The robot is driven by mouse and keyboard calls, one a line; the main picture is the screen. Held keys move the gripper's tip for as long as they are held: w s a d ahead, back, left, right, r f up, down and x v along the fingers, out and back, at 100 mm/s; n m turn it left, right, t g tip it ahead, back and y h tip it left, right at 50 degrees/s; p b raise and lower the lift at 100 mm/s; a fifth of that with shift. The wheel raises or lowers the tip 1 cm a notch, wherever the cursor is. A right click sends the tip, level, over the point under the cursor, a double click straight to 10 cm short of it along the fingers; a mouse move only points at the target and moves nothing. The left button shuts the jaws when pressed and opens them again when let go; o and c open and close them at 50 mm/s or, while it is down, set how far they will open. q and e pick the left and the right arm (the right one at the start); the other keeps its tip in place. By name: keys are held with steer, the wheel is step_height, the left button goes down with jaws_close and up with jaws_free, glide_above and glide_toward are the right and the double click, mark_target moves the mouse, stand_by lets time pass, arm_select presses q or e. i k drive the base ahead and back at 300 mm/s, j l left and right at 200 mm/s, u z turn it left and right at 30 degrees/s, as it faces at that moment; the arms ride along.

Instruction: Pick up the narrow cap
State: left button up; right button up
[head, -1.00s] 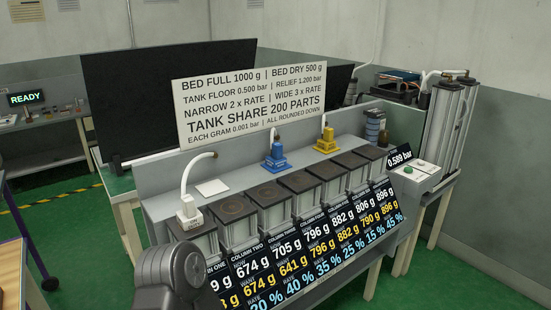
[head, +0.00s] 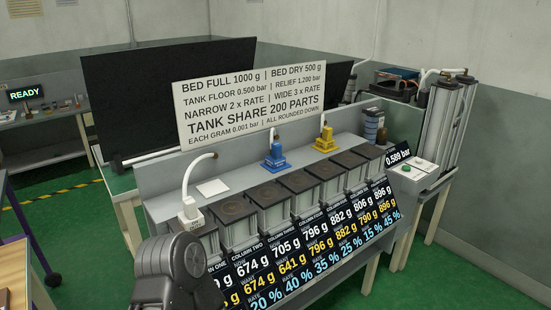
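A blue cap (head: 276,156) and a yellow cap (head: 325,140) stand upright on the bench ledge behind the columns. A white cap (head: 190,211) with a hose rising from it sits at column one, at the left end of the row. The labels on the caps are too small to read, so I cannot tell which is the narrow one. A dark grey part of my arm shows at the bottom left, in front of column one. Neither gripper shows in the head view.
A row of columns with dark square tops (head: 268,194) runs along the bench, with number displays (head: 305,245) in front. A white plate (head: 212,188) lies on the ledge. A box with a green button (head: 407,168) stands at the right end. Green floor is clear at right.

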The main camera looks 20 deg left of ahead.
mark_target(274, 160)
steer(key=i+l, duration=0.2)
steer(key=i+l+u, duration=0.15)
steer(key=l, duration=0.25)
steer(key=i+l, duration=0.2)
steer(key=l, duration=0.15)
steer(key=i+l+u, duration=0.15)
steer(key=l, duration=0.15)
steer(key=i+l, duration=0.15)
steer(key=l, duration=0.2)
steer(key=i+l+u, duration=0.15)
steer(key=l, duration=0.2)
steer(key=i+l, duration=0.15)
steer(key=l, duration=0.25)
steer(key=i+l+u, duration=0.15)
steer(key=l, duration=0.2)
